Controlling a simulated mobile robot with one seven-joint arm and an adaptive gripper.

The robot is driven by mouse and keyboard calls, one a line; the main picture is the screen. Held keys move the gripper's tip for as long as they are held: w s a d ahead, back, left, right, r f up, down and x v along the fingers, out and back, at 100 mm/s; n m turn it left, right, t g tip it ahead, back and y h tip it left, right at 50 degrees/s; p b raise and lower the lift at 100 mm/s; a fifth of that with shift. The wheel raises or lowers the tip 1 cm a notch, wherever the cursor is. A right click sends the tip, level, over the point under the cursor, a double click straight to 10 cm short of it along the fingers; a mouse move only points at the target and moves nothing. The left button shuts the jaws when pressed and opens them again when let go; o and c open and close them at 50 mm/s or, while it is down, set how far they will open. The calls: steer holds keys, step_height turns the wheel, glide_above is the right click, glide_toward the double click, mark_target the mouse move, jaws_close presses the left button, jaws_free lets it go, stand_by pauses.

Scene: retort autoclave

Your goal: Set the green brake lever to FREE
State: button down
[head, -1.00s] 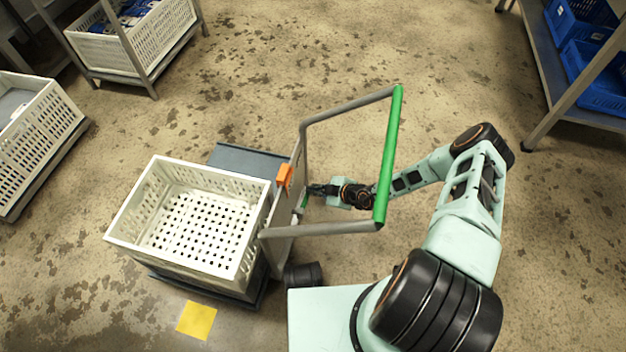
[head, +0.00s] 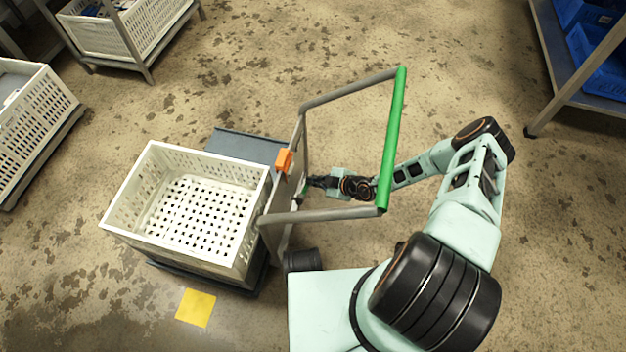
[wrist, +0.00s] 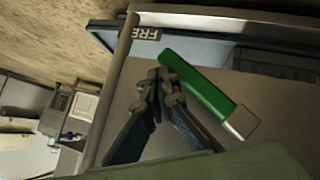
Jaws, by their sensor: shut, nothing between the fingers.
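The green brake lever (wrist: 200,84) shows in the wrist view as a green bar with a pale block at its lower right end. It lies at a slant on the cart's grey panel. In the head view my gripper (head: 308,182) is at the cart's handle side, and the lever is mostly hidden there.
The cart has a green push bar (head: 393,140) on a grey frame, and my arm reaches beneath it. An orange part (head: 284,161) sits on the frame. A white crate (head: 120,208) rests on the cart. A yellow square (head: 195,308) is on the floor. Shelving stands upper right.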

steer(key=shift+r, duration=0.1)
steer(key=v, duration=1.2)
stand_by(0.4)
